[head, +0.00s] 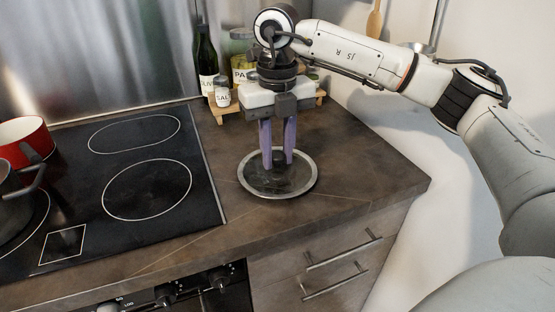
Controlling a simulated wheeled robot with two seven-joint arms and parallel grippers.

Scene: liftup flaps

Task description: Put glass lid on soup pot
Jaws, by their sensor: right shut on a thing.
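The glass lid (258,185) is a round see-through disc with a metal rim, on or just above the dark countertop to the right of the cooktop. My right gripper (278,161) points straight down over the lid's middle, with its purple fingers shut on the lid's knob. The knob is mostly hidden between the fingertips. A dark pot (14,205), likely the soup pot, stands on the cooktop at the left edge and is cut off by the frame. My left gripper is not in view.
A red pot (24,140) stands behind the dark pot on the black cooktop (85,178). Its right-hand cooking zones are bare. A wooden rack with a dark bottle (206,62), a salt jar (222,92) and other jars stands behind my gripper. Drawer handles (343,250) stick out below the counter.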

